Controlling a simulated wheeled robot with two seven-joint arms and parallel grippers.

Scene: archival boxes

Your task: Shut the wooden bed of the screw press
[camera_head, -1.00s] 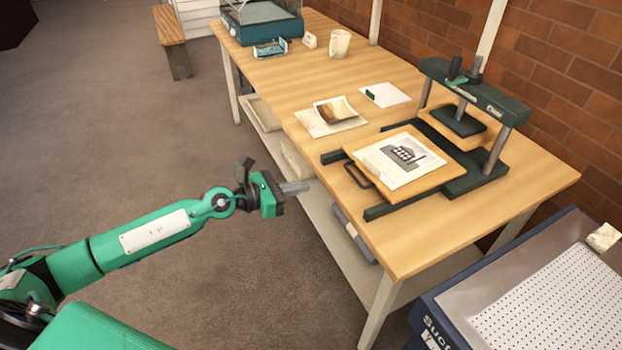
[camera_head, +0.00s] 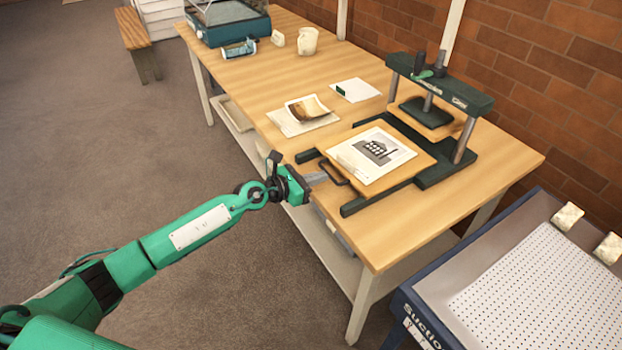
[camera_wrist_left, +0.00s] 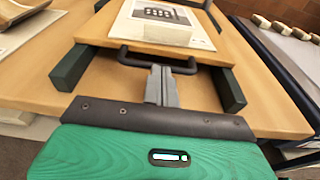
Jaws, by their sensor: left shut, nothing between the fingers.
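The screw press (camera_head: 440,88) stands on the wooden table, with a dark green frame and a screw on top. Its wooden bed (camera_head: 418,160) is pulled out along dark rails toward the near table edge. A printed sheet or booklet (camera_head: 372,155) with a building picture lies on the bed. A dark handle (camera_head: 334,174) is on the bed's front edge; it also shows in the left wrist view (camera_wrist_left: 187,68). My left gripper (camera_head: 322,177) is shut and empty, its fingertips close to the handle (camera_wrist_left: 160,72). Whether they touch it I cannot tell. My right gripper is not in view.
An open folder with a brown piece (camera_head: 308,108) and a white sheet with a green item (camera_head: 356,90) lie left of the press. A mug (camera_head: 307,42) and a teal glass-topped case (camera_head: 228,22) stand farther back. A suction table (camera_head: 545,275) is at the lower right.

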